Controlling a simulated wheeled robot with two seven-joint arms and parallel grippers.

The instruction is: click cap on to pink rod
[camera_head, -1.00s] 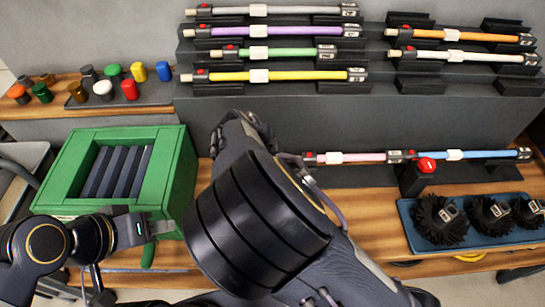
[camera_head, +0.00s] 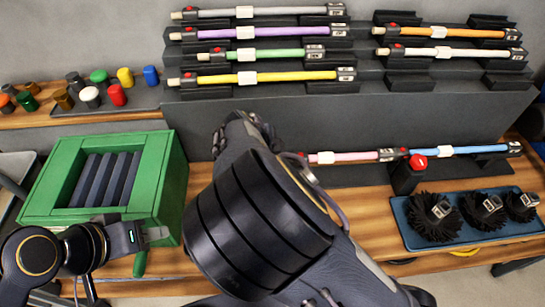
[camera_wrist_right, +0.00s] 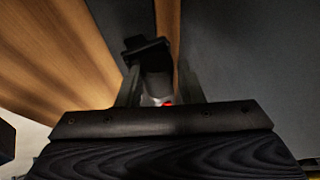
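Several coloured caps, including a red cap (camera_head: 117,95) and a white cap (camera_head: 90,96), stand at the back left. My left gripper (camera_head: 158,235) is by the green box, its opening unclear.
The green box (camera_head: 165,180) with dark slats stands at left. More rods, such as the yellow rod (camera_head: 300,76), lie on the stepped rack. The blue rod (camera_head: 465,150) is right of a red-button post (camera_head: 410,172). Black brushes sit on a blue tray (camera_head: 415,240).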

